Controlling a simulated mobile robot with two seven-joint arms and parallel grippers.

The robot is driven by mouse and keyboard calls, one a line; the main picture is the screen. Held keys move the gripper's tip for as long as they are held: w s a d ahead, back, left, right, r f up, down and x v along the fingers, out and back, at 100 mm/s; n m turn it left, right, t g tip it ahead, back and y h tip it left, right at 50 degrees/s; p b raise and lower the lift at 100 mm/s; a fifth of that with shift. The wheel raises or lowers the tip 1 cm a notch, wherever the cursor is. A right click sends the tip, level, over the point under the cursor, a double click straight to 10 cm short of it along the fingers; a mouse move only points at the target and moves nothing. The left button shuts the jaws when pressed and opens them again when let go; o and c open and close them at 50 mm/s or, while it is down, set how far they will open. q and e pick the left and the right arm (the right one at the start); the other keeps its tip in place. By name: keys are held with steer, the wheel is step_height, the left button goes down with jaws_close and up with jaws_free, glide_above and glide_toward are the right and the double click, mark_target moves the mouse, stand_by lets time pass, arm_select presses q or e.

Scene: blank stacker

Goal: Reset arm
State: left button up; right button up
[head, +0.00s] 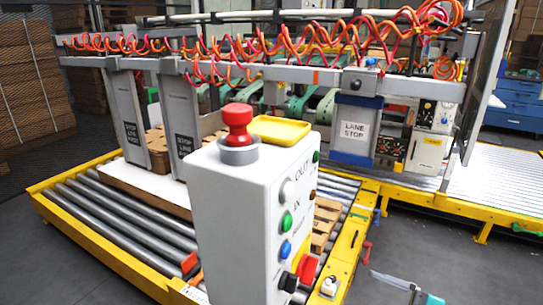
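Neither of my grippers can be made out in the head view, and no arm of mine clearly shows. A white control box (235,225) stands upright in the middle foreground. It has a red mushroom button (237,122) in a grey collar on top. A yellow tray-like piece (280,130) shows behind the button. The box's right face carries white, green (287,223) and blue (285,249) buttons, a black knob (289,282) and a red switch part (308,268). Labels reading "OUT" and "IN" are beside them.
A yellow-framed roller conveyor (110,245) runs behind the box. A grey gantry (225,72) with orange coiled hoses crosses above it. An unclear grey piece (395,281) shows low right. Dark floor (455,270) is open at right.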

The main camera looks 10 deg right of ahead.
steer(key=s+a+f+m+t+h, duration=0.2)
steer(key=a+f+m+t+h, duration=0.1)
steer(key=a+f+m+h, duration=0.55)
steer(key=s+d+f+m+g+h, duration=0.3)
steer(key=s+f+m+h, duration=0.1)
steer(key=s+f+m, duration=0.2)
steer(key=shift+s+m, duration=0.9)
steer(key=shift+m, duration=0.05)
